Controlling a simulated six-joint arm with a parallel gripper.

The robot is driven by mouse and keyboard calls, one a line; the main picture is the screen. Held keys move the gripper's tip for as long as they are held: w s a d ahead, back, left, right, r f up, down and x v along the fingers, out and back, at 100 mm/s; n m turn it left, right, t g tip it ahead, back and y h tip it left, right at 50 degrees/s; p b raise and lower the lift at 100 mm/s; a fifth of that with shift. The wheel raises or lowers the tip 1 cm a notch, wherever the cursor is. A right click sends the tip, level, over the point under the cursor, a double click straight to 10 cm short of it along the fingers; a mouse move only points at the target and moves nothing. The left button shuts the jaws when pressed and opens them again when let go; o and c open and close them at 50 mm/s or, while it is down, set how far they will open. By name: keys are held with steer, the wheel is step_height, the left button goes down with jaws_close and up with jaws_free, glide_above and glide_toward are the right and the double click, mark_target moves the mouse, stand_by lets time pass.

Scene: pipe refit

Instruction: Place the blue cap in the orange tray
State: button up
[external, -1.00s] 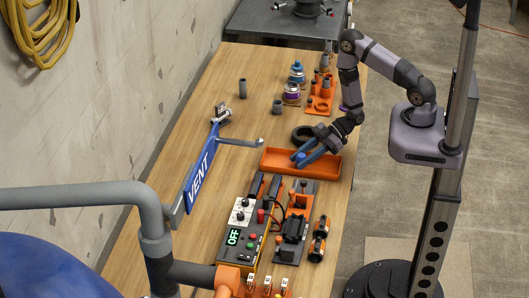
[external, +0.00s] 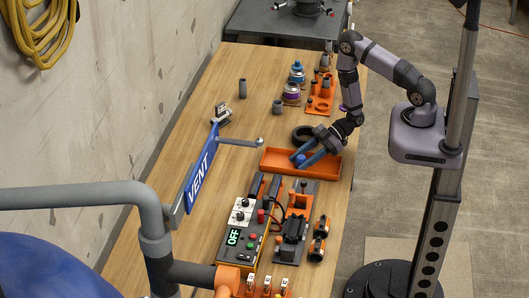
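My gripper (external: 299,160) reaches down into the tray from the upper right. Its two blue-grey fingers stand apart, one on each side of the cap, with a gap showing between them. Whether a fingertip still touches the cap cannot be told.
A dark ring (external: 303,134) lies just behind the tray. The blue VENT lever (external: 201,176) and its grey handle stand to the left. A control box (external: 243,226) and a black-and-orange fixture (external: 293,226) sit in front. The tray's right half is empty.

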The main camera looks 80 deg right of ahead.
steer(key=shift+s+d+r, duration=0.15)
steer(key=shift+d, duration=0.05)
steer(key=b+v, duration=0.1)
steer(key=v, duration=1)
steer(key=shift+s+d+r+b, duration=0.15)
steer(key=shift+s+b, duration=0.05)
steer(key=shift+b, duration=0.1)
steer(key=shift+w+d, duration=0.1)
steer(key=shift+w, duration=0.2)
steer(key=w, duration=0.2)
steer(key=w+d+h+p, duration=0.1)
steer(key=w, duration=0.2)
steer(key=w+d+f+g+h, duration=0.1)
steer(key=w, duration=0.2)
steer(key=shift+d, duration=0.15)
steer(key=w+r+m+h+p, duration=0.1)
steer(key=w+r+h, duration=0.3)
steer(key=w, duration=0.5)
steer(key=s+a+r+m+g, duration=0.1)
steer(key=s+r+m+g, duration=0.1)
steer(key=s, duration=0.7)
steer(key=s+a+r+m+g+h+b, duration=0.1)
steer(key=s+g, duration=0.3)
steer(key=s, duration=0.5)
steer(key=s+a+r+m+g+h+b, duration=0.1)
steer(key=s+r+m+g, duration=0.1)
steer(key=s, duration=0.7)
steer(key=shift+s+a+r+m+g, duration=0.2)
steer(key=shift+a+r+m+g, duration=0.2)
steer(key=shift+m, duration=0.6)
